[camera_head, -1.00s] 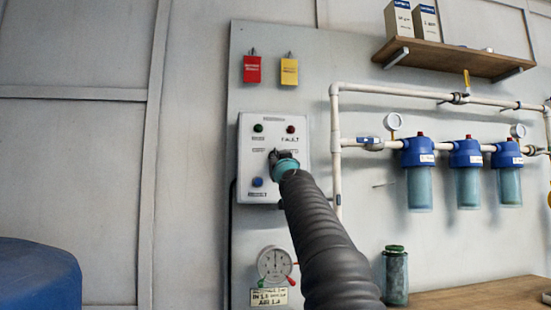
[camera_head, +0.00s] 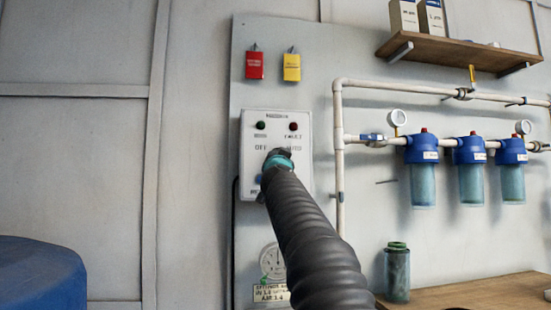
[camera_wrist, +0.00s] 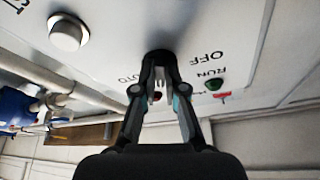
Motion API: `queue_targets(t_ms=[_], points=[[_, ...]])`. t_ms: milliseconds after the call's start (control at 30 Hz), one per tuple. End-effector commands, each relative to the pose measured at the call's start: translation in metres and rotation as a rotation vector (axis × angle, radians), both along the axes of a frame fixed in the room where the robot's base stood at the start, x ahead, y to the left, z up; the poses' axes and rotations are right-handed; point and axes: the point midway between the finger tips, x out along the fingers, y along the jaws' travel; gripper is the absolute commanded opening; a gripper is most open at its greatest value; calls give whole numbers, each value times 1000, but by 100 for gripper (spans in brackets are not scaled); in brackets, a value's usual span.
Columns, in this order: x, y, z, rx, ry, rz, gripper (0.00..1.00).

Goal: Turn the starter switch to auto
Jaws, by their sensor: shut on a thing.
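The starter box (camera_head: 247,180) is a pale panel on the wall board, with OFF printed on the left and AUTO on the right. Its dark switch knob (camera_wrist: 160,56) sits between these labels in the wrist view, where the panel appears upside down. My gripper (camera_head: 277,157) is at the panel front, and in the wrist view its fingertips (camera_wrist: 160,62) are shut on the knob. The fingers cover most of the knob, so I cannot tell which way it points. A green RUN lamp (camera_head: 261,126) and a red FAULT lamp (camera_head: 293,127) are above.
A round button (camera_wrist: 66,34) is on the panel beside the fingers. White pipe (camera_head: 339,195) and blue filters (camera_head: 422,150) are to the right. A dial gauge (camera_head: 272,260) is below the box. A blue drum (camera_head: 40,275) stands lower left.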

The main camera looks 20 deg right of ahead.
Motion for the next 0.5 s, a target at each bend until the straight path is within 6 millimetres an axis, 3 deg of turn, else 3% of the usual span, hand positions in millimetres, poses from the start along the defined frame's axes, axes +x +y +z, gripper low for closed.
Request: queue_targets(t_ms=[500], points=[[-1,3,2,125,-28,3,0]])
